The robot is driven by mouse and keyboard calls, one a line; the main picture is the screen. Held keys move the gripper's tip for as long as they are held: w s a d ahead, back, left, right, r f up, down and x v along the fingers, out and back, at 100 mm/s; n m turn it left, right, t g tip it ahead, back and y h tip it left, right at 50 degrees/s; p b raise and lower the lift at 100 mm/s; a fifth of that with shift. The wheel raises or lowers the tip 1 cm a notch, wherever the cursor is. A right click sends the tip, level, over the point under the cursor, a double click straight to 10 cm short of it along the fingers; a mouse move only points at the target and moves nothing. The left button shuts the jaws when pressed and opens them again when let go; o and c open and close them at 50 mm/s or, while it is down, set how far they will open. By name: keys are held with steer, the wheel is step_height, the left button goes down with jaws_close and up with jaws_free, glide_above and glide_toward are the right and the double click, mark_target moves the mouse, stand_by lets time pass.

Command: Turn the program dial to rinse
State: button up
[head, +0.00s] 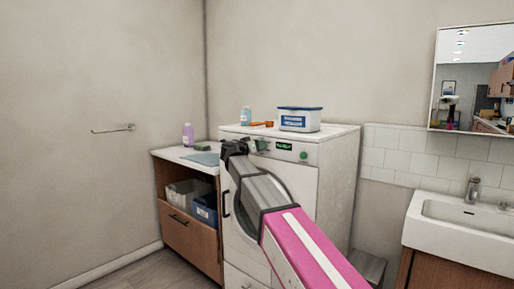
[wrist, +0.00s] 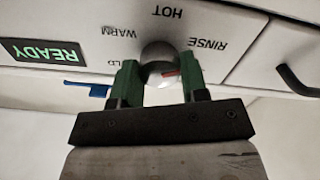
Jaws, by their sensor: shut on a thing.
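The program dial (wrist: 160,54) is a round grey knob on the white washing machine's (head: 338,181) front panel. In the wrist view its printed words are upside down: WARM to its left, HOT above, RINSE to its right, and a partly hidden word ending in LD at lower left. A red mark shows on the dial's lower right part; the label it points at cannot be told for sure. My gripper (wrist: 158,64) is shut on the dial, one green finger on each side. In the head view my gripper (head: 240,146) is at the panel and largely hides the dial.
A green READY display (wrist: 45,52) is beside the dial. A wooden cabinet (head: 188,240) adjoins at left; a sink (head: 465,213) is at right.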

steer(key=shift+f, duration=0.1)
steer(key=o, duration=0.9)
steer(key=v, duration=1)
steer(key=shift+s+a, duration=0.25)
steer(key=shift+s, duration=0.1)
steer(key=shift+a, duration=0.1)
